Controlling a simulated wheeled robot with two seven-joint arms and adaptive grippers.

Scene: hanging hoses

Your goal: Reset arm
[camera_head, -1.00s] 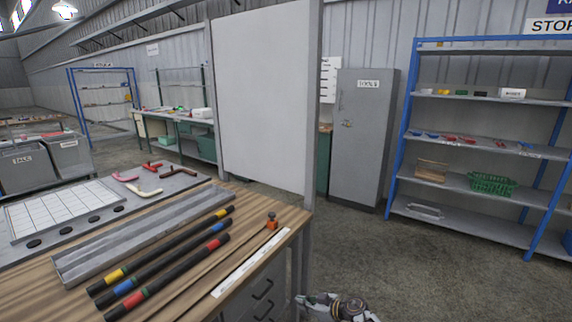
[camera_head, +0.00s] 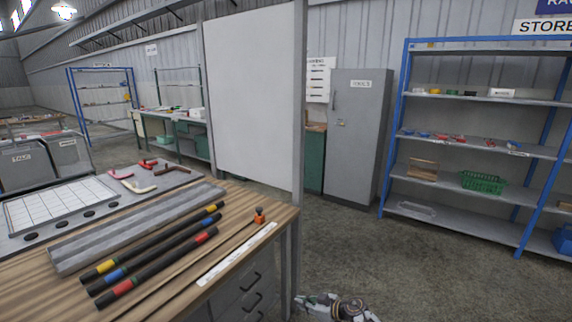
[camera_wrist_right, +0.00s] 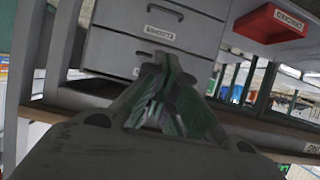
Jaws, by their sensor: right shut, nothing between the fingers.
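My right gripper (camera_head: 312,302) shows at the bottom edge of the head view, just right of the workbench's front right leg, low and clear of the tabletop. In the right wrist view my right gripper (camera_wrist_right: 172,75) has its fingers together with nothing between them. It faces the grey drawers (camera_wrist_right: 150,40) under the bench, which look tilted there. My left gripper is not in view. Several black hoses (camera_head: 150,268) with coloured bands lie on the wooden workbench (camera_head: 215,290), beside a grey channel (camera_head: 140,228).
A white panel (camera_head: 250,95) stands at the bench's back right. Coloured hooked pieces (camera_head: 140,187) and a white grid board (camera_head: 60,207) lie at the back left. A grey cabinet (camera_head: 355,140) and blue shelving (camera_head: 470,180) stand beyond open floor. A red bin (camera_wrist_right: 268,22) shows in the wrist view.

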